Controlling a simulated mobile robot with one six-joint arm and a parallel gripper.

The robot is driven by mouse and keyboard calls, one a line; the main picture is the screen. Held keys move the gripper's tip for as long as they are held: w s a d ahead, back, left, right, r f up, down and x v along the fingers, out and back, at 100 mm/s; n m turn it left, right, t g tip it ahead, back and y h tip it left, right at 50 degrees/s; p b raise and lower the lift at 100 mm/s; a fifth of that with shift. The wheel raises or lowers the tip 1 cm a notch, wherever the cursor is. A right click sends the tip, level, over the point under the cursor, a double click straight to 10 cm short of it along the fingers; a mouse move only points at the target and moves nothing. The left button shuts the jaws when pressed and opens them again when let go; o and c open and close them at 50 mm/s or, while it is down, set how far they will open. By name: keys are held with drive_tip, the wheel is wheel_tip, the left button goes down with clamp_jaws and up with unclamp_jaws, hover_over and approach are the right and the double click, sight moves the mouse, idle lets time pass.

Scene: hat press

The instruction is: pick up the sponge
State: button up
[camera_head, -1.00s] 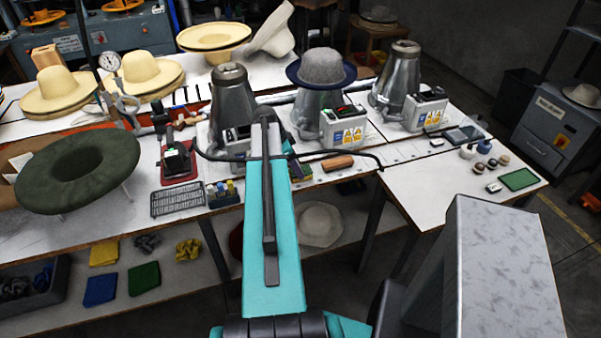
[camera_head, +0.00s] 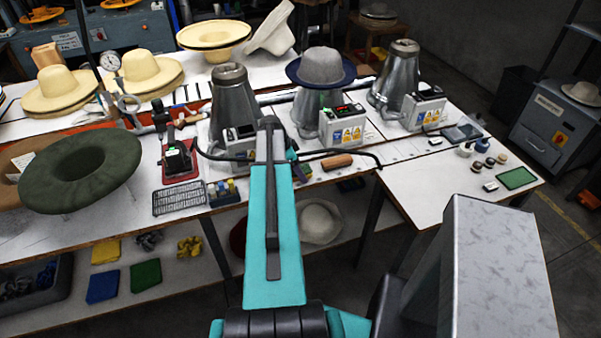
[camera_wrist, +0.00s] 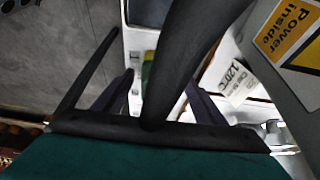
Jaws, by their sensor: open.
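A small green and yellow block, which looks like the sponge (camera_head: 303,172), lies on the workbench just right of my arm, partly hidden by it. In the wrist view, the sponge (camera_wrist: 148,72) shows as a green and yellow patch, largely covered by a thick black cable or bar crossing the picture. My gripper (camera_wrist: 161,88) is open, with its two dark fingers on either side of that patch. The sponge appears beyond the fingers; I cannot tell the distance. In the head view my gripper is hidden behind my teal arm.
Metal hat-press cones (camera_head: 234,105) with control boxes (camera_head: 345,128) stand close behind. A wooden-handled tool (camera_head: 337,161) and black cable lie to the right. A wire rack (camera_head: 180,199) and green hat (camera_head: 80,172) are left. Coloured pads (camera_head: 146,275) lie on the lower shelf.

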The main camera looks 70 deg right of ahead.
drive_tip(key=c, duration=1.1)
drive_tip(key=shift+r, duration=0.2)
drive_tip(key=shift+r+b, duration=1.15)
drive_tip(key=shift+r, duration=0.35)
drive_tip(key=s+a+b, duration=0.2)
drive_tip(key=a, duration=0.1)
drive_tip(key=s+a+b, duration=0.2)
drive_tip(key=a, duration=0.2)
drive_tip(key=s+a+r+b, duration=0.1)
drive_tip(key=s+a+b, duration=0.1)
drive_tip(key=a, duration=0.2)
drive_tip(key=shift+s+a+b, duration=0.2)
drive_tip(key=shift+s+b, duration=0.15)
drive_tip(key=shift+s, duration=0.05)
drive_tip(key=b, duration=0.6)
drive_tip(key=shift+s+a+b, duration=0.2)
drive_tip(key=shift+a+b, duration=0.1)
drive_tip(key=shift+b, duration=0.05)
drive_tip(key=b, duration=0.3)
drive_tip(key=a+b, duration=0.1)
drive_tip(key=b, duration=0.2)
drive_tip(key=shift+s+a+r, duration=0.1)
drive_tip(key=shift+s, duration=0.2)
